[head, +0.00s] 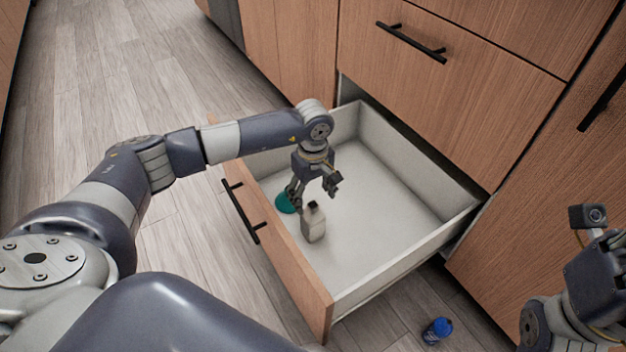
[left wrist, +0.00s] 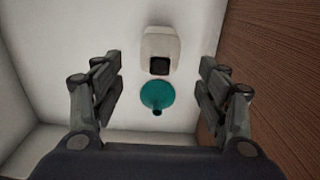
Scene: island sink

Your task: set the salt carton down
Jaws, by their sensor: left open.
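My left gripper (head: 314,197) is open and empty above the front part of the open drawer. In the left wrist view its fingers (left wrist: 160,88) stand wide apart. A pale carton-like container (head: 313,225) with a black cap stands in the drawer by the front panel; it also shows in the left wrist view (left wrist: 161,48), beyond the fingertips and untouched. No label shows, so I cannot tell if it is the salt carton. A blue cylinder (head: 437,331) with a dark end is on the floor, outside the drawer. My right gripper is only partly seen at the right edge; its fingertips do not show.
A teal round thing (head: 286,203), also in the left wrist view (left wrist: 157,96), is in the drawer beside the pale container. The drawer (head: 405,262) is pulled out, its back and right side empty. Wooden cabinet fronts (head: 445,90) rise behind it.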

